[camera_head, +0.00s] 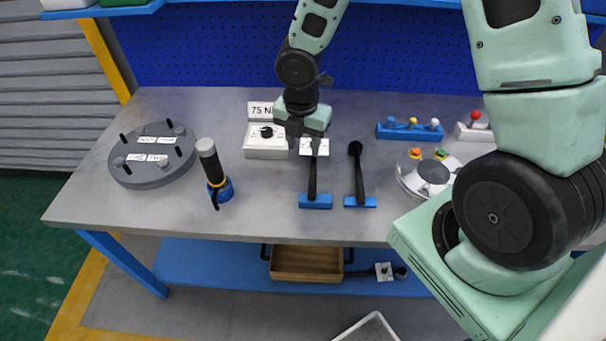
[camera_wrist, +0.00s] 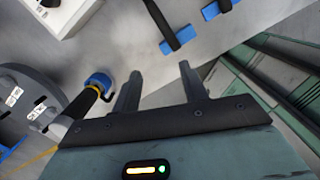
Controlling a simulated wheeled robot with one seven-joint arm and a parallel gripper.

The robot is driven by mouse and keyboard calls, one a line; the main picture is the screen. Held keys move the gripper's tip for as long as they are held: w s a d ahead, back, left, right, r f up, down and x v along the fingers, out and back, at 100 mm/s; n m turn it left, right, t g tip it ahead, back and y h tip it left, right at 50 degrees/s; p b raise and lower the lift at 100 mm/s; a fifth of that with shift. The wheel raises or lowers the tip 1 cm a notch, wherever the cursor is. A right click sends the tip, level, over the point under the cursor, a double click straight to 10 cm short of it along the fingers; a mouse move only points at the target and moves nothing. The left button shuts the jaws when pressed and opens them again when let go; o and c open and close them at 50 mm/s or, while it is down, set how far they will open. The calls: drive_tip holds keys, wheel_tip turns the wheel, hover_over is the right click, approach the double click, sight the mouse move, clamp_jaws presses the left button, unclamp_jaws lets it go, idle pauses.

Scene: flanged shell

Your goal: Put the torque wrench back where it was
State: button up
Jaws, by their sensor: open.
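Two long black tools with blue crosswise ends lie side by side on the grey bench: a left one (camera_head: 312,184) and a right one (camera_head: 359,178) with a round black head. I cannot tell for sure which is the torque wrench. My gripper (camera_head: 304,138) is over the bench near the left tool's far end, and hides part of what is there. In the wrist view my gripper (camera_wrist: 158,78) is open, with only grey surface between its fingers. The tools' blue ends (camera_wrist: 183,38) lie beyond the fingertips there.
A white box with a knob (camera_head: 266,150) stands left of my gripper. A round white device (camera_head: 416,184) is at right. The front middle bench is clear.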

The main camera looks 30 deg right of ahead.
drive_tip(key=s+a+r+m, duration=0.6)
drive_tip(key=s+r+m, duration=0.1)
drive_tip(key=s, duration=0.3)
drive_tip(key=s+a+r+m+y, duration=0.1)
drive_tip(key=s+a+r+m, duration=0.6)
drive_tip(key=s+m, duration=0.3)
drive_tip(key=shift+s+a+r+g, duration=0.25)
drive_tip(key=shift+s+r+g, duration=0.1)
drive_tip(key=shift+s, duration=0.3)
wheel_tip(320, 180, down, 5)
drive_tip(key=b, duration=0.5)
